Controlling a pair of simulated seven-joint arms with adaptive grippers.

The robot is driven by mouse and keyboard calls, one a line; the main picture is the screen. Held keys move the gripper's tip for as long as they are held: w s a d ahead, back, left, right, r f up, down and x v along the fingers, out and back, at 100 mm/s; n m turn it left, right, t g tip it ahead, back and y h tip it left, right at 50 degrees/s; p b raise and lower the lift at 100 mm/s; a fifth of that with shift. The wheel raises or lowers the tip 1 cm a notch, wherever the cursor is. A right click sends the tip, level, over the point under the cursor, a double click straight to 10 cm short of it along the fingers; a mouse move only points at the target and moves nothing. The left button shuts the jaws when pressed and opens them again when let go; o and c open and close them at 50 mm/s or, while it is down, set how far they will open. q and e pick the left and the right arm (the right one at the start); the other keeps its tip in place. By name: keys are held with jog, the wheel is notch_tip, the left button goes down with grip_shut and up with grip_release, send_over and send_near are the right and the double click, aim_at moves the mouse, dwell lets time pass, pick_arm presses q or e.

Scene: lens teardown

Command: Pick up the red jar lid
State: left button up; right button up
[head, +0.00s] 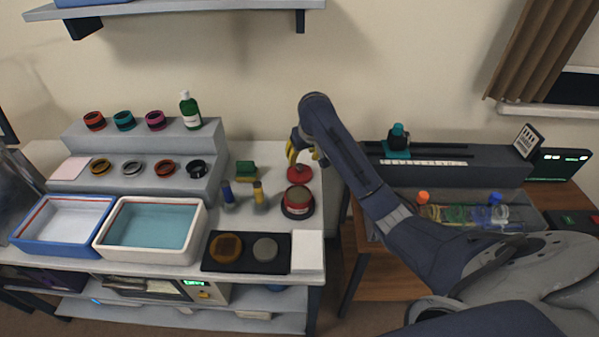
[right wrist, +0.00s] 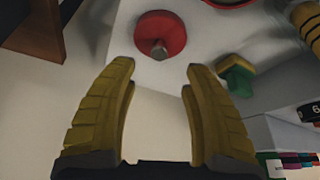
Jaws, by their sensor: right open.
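The red jar lid (head: 299,173) lies on the white bench near its right back edge. It is a round red disc with a small metallic knob, which shows clearly in the right wrist view (right wrist: 162,33). My right gripper (head: 302,158) has yellow fingers and is open just above and around the lid in the head view. In the right wrist view the open fingers (right wrist: 162,65) point toward the lid, which sits beyond the tips, roughly centred between them. Nothing is between the fingers. My left gripper is not in view.
A red-topped round jar (head: 298,201) stands in front of the lid. The bench's right edge is close, with a gap before the wooden table.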

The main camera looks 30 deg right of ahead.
aim_at(300, 165)
jog(key=shift+x, duration=4.05)
jog(key=shift+o, duration=0.2)
grip_shut()
